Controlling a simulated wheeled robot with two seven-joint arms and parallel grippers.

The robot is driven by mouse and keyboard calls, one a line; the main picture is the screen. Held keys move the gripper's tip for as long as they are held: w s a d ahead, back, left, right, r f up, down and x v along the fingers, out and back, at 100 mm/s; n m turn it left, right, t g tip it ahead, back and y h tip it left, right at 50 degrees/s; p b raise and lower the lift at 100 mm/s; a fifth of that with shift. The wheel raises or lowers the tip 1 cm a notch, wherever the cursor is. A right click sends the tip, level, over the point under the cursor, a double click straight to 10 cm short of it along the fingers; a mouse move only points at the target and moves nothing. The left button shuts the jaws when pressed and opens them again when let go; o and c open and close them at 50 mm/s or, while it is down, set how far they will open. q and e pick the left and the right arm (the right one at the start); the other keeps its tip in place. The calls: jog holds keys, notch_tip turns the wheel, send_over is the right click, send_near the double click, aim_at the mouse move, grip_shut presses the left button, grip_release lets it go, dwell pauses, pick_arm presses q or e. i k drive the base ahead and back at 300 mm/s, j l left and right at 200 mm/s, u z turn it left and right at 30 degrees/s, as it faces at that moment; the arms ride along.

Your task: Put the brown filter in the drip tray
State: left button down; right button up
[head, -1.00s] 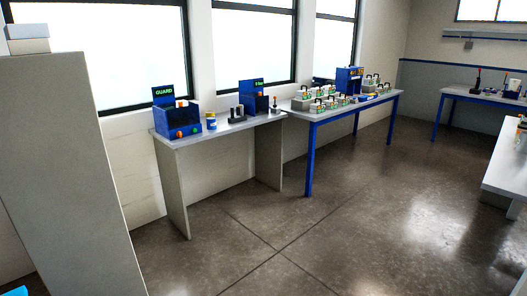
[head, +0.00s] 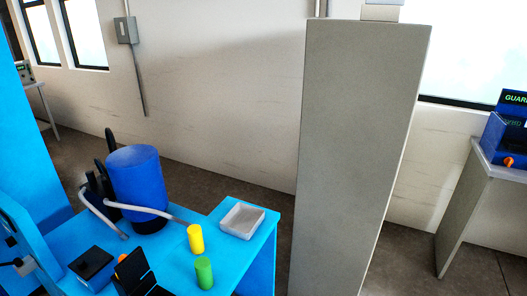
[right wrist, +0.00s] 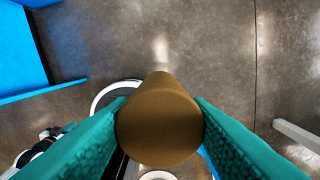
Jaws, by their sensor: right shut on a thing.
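The brown filter (right wrist: 158,120) is a brown cylinder in the right wrist view. My right gripper (right wrist: 160,110) is shut on it, with a teal finger on each side, and holds it above the floor. The drip tray (head: 242,220) is a shallow light-grey tray on the right corner of the blue bench (head: 225,258) in the head view. It looks empty. My right gripper does not show in the head view, and my left gripper is in neither view.
A green cylinder (head: 204,273) and a yellow cylinder (head: 195,238) stand on the bench near the tray. A large blue drum (head: 135,178) with grey hoses (head: 150,212) stands behind. A tall grey cabinet (head: 355,160) rises to the right, with floor between it and the bench.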

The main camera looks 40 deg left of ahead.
aim_at(243, 223)
jog(key=i+l+u, duration=0.1)
jog(key=u, duration=0.35)
jog(key=i+l+u, duration=0.15)
jog(key=u, duration=0.3)
jog(key=i+l+u, duration=0.15)
jog(key=u, duration=0.3)
jog(key=l+u, duration=0.3)
jog(key=u, duration=0.15)
jog(key=i+l+u, duration=0.1)
jog(key=l+u, duration=0.15)
jog(key=u, duration=0.2)
jog(key=i+l+u, duration=0.3)
jog(key=l+u, duration=0.35)
jog(key=i+l+u, duration=0.3)
jog(key=k+j, duration=0.1)
